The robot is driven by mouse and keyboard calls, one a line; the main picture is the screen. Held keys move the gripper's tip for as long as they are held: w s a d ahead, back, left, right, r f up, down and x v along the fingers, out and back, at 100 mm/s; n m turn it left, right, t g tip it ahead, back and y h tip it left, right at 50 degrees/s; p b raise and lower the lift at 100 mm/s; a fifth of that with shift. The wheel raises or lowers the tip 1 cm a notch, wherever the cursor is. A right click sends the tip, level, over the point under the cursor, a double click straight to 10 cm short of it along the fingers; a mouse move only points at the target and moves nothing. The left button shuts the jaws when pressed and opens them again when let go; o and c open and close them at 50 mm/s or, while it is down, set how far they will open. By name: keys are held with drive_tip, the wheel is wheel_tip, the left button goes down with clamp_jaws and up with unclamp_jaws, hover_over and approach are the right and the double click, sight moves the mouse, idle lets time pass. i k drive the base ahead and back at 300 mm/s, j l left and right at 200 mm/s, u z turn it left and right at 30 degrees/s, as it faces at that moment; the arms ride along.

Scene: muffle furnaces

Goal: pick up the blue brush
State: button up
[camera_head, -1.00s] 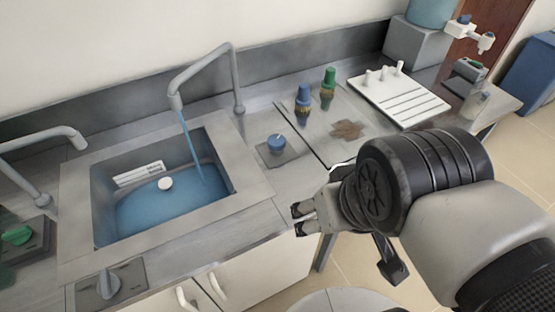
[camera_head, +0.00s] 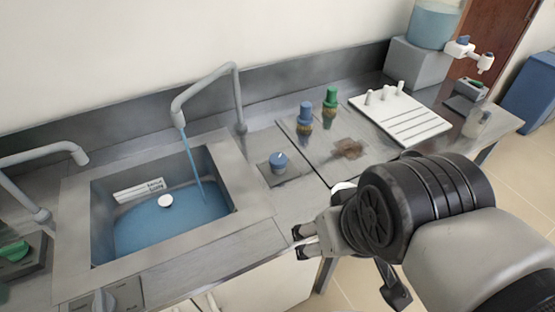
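The blue brush (camera_head: 305,116) stands upright on the counter behind the sink's right side, with a blue top and a darker, yellowish lower part. A similar green brush (camera_head: 330,101) stands just to its right. My gripper (camera_head: 303,243) is in front of the counter's front edge, low in the view and well apart from the blue brush. Its two fingertips point left with a gap between them, and nothing shows between them.
A sink (camera_head: 165,205) with running water and a tall faucet (camera_head: 236,95) lies to the left. A blue knob (camera_head: 279,161) sits between sink and brushes. A brown stain (camera_head: 348,149) and a white rack (camera_head: 400,115) lie to the right. My arm covers the lower right.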

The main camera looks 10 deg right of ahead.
sight(305, 119)
drive_tip(key=i+l+u, duration=0.35)
drive_tip(key=l, duration=0.35)
drive_tip(key=i+l+u, duration=0.15)
drive_tip(key=i+l, duration=0.1)
drive_tip(key=l, duration=0.1)
